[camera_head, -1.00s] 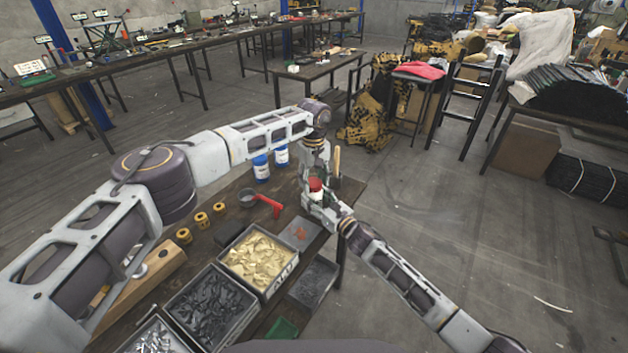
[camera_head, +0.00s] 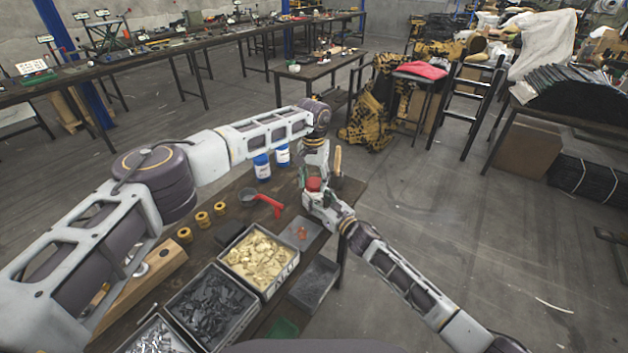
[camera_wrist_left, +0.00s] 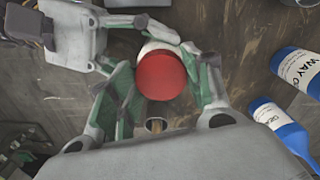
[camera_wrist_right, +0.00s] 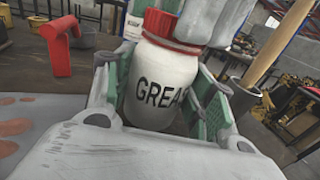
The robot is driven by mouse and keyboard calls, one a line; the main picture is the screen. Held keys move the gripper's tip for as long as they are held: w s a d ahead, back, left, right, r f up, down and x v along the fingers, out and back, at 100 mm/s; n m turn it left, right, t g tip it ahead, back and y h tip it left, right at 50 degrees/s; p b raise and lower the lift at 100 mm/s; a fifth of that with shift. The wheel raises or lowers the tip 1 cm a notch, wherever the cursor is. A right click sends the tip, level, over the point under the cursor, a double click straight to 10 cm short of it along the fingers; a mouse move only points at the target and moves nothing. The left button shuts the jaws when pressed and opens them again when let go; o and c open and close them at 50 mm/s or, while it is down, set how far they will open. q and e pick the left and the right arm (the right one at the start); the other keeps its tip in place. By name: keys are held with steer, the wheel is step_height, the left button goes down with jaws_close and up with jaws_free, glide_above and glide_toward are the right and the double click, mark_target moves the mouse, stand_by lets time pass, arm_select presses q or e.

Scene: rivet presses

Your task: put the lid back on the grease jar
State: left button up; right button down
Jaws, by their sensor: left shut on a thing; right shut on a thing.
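The grease jar (camera_wrist_right: 160,85) is white with the letters "GREA" showing, and it stands upright between the fingers of my right gripper (camera_wrist_right: 165,105), which is shut on it. The red lid (camera_wrist_left: 161,75) sits at the jar's mouth; it also shows in the head view (camera_head: 313,184). My left gripper (camera_wrist_left: 160,85) is shut on the lid from above, its green-padded fingers on both sides. In the right wrist view the lid's red rim is at the jar's top, partly hidden by the left fingers. I cannot tell whether it is fully seated.
Blue bottles (camera_head: 262,168) stand on the bench behind the grippers. A red-handled tool (camera_head: 268,202), yellow rings (camera_head: 202,219) and bins of parts (camera_head: 258,258) lie to the left and front. A wooden handle (camera_head: 338,160) stands upright close to the right of the grippers.

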arm_select(q)
steer(key=shift+a+m, duration=0.1)
steer(key=shift+m, duration=1.3)
steer(key=o, duration=0.7)
steer(key=shift+c, duration=0.2)
steer(key=shift+r, duration=0.1)
steer(key=shift+r, duration=2.15)
steer(key=shift+c, duration=0.5)
